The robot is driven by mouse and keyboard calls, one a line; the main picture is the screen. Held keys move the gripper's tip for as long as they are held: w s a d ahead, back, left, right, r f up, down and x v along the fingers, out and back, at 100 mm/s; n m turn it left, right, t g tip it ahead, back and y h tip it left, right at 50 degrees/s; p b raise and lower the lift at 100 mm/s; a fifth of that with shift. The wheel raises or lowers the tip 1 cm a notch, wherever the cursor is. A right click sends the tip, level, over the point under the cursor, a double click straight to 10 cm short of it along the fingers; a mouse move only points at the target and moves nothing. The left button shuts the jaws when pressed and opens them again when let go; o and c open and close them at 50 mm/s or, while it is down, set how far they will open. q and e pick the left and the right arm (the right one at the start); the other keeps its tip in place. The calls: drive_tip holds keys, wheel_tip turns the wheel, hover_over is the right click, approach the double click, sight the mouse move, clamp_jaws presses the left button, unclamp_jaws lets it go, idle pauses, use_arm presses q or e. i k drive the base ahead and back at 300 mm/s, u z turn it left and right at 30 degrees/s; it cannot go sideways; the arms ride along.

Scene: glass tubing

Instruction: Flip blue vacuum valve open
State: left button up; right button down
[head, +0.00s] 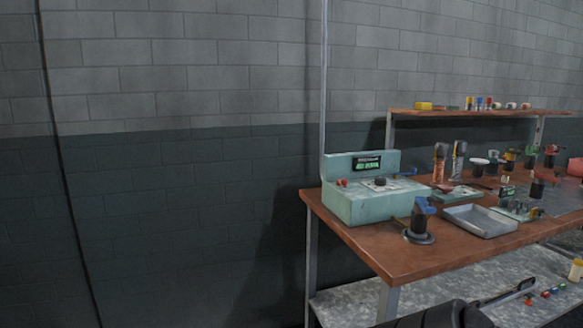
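A blue handle-like part (424,206) sits on top of a dark upright post with a round black base (419,237), near the front left of the brown workbench (400,255). It looks like the blue valve, but it is too small to tell whether it is open or shut. A pale teal box unit (365,208) with a green-lit display (367,163) stands just behind and left of it.
A grey tray (480,221) lies right of the post. Several torches, small stands and parts crowd the bench's right side. A raised back shelf (470,113) holds small coloured items. A lower shelf (400,296) runs beneath. The left side shows bare wall.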

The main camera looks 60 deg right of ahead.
sight(414, 170)
drive_tip(key=u, duration=0.9)
drive_tip(key=k, duration=2.3)
drive_tip(key=z, duration=2)
drive_tip(key=i, duration=0.1)
